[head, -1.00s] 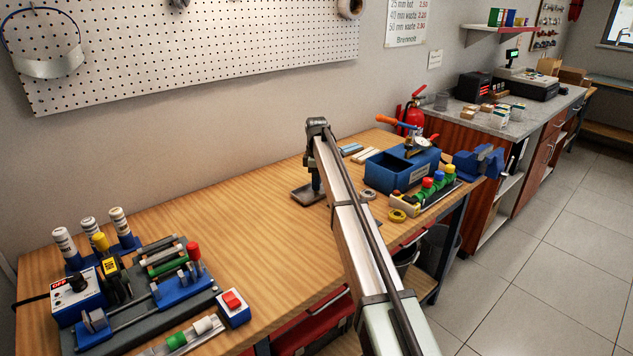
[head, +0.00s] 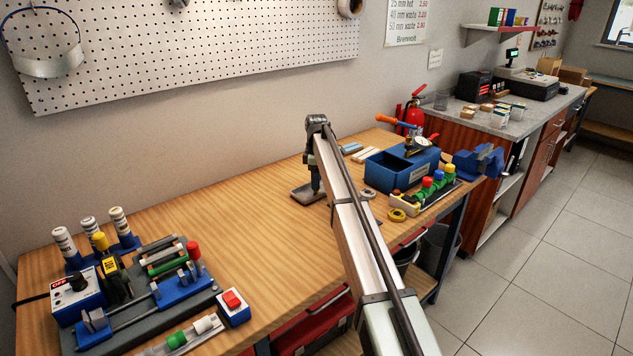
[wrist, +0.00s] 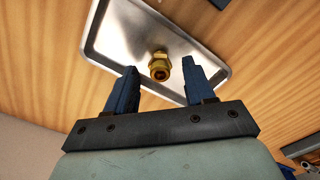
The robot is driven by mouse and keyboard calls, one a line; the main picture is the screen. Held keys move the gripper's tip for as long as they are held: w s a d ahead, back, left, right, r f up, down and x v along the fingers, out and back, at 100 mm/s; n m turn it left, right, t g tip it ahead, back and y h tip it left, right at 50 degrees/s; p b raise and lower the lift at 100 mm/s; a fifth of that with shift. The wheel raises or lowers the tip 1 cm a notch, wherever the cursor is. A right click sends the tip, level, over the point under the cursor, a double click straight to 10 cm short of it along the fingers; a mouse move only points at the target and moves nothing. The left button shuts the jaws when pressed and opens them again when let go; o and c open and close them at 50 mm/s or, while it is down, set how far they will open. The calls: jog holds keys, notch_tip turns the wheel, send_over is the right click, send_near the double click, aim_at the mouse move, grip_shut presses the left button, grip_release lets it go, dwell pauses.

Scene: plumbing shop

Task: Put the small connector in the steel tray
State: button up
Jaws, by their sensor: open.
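The small connector (wrist: 159,66) is a brass fitting with a hex collar. In the wrist view it lies on the bare floor of the steel tray (wrist: 118,40), near one side, and it shows between my finger tips. My gripper (wrist: 159,68) is open, with one blue finger on each side of the connector and a gap to each. In the head view the tray (head: 300,197) lies on the workbench beneath my gripper (head: 315,188). The connector cannot be made out there.
On the workbench (head: 240,215), a blue open bin (head: 385,172), a rack of coloured fittings (head: 428,190) and a yellow ring (head: 397,215) stand right of the tray. A tool station with a red button (head: 232,299) fills the left front. Bare wood lies between.

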notch_tip(320, 180, up, 11)
jog(key=shift+r, duration=0.2)
dwell(0.5)
